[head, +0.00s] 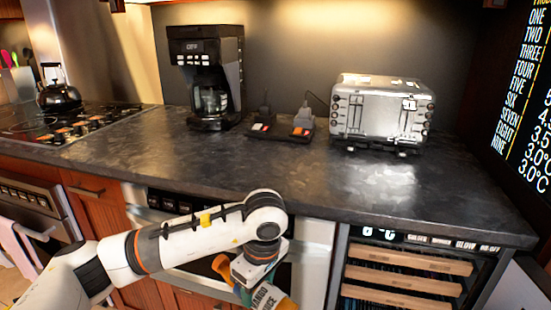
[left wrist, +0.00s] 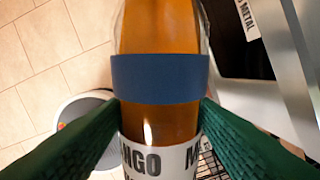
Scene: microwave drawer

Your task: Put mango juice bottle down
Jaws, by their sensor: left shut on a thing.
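The mango juice bottle (left wrist: 160,80) is orange with a blue band and a white label with black letters. In the left wrist view it stands between the two green fingers of my left gripper (left wrist: 160,130), which press on it from both sides. In the head view the labelled part of the bottle (head: 264,297) shows at the bottom edge, below my left wrist and in front of the counter. My left gripper's fingers are mostly hidden in the head view. My right gripper is not in view.
The dark countertop (head: 310,177) has wide free room at its front and middle. A coffee maker (head: 207,75), small dark devices (head: 283,125) and a toaster (head: 380,110) stand along the back. A kettle (head: 58,92) is on the stove at left. A rack with wooden fronts (head: 408,262) is below right.

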